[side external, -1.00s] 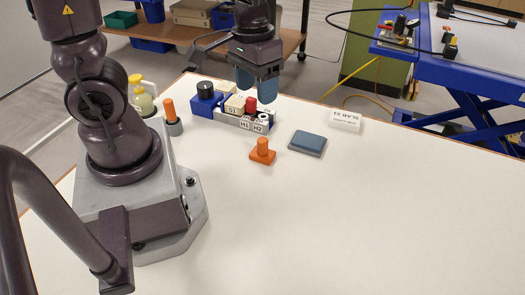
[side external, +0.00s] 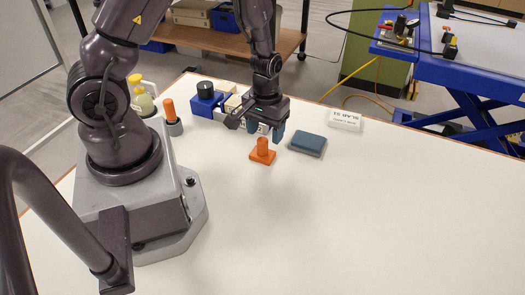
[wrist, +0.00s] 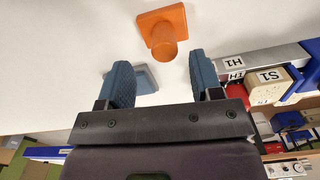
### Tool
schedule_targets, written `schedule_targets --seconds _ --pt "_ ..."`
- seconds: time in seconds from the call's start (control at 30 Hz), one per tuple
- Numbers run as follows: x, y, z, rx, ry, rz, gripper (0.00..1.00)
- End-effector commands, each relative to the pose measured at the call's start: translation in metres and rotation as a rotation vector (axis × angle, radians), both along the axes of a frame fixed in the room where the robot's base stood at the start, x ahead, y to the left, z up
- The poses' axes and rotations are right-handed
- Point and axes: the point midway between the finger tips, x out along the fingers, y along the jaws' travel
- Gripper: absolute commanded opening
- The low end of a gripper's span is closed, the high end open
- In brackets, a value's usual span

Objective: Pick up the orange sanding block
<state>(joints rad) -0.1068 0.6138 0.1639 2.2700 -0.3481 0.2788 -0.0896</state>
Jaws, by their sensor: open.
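The orange sanding block (side external: 262,156) stands on the white table, a flat base with an upright round knob. In the wrist view the orange block (wrist: 163,28) lies beyond the fingertips, with its knob pointing toward the space between them. My gripper (side external: 265,136) is low, just behind and above the block in the side view. In the wrist view my gripper (wrist: 160,75) has its two blue fingers spread apart with nothing between them. The fingers appear apart from the block.
A blue-grey pad (side external: 308,144) lies right of the block. A white label card (side external: 345,120) is behind it. An orange-topped cylinder (side external: 170,115) stands at left. The table's front is clear.

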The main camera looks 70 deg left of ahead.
Motion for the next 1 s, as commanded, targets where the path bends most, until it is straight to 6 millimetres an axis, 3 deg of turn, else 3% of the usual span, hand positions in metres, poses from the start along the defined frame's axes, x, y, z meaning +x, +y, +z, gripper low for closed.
schedule_targets --seconds 0.33,0.67,0.77,0.9,0.93,1.0 --pt "-0.006 0.003 -0.044 -0.001 0.004 0.001 0.59" --pt "-0.005 0.003 -0.052 0.000 0.000 -0.001 0.59" --pt "-0.005 0.003 -0.052 0.000 0.000 -0.001 0.41" --pt "-0.006 0.003 -0.052 -0.001 0.001 -0.001 0.09" --pt "-0.006 0.003 -0.052 -0.001 0.001 -0.001 0.04" --pt "-0.005 0.003 -0.052 -0.001 0.001 -0.001 0.04"
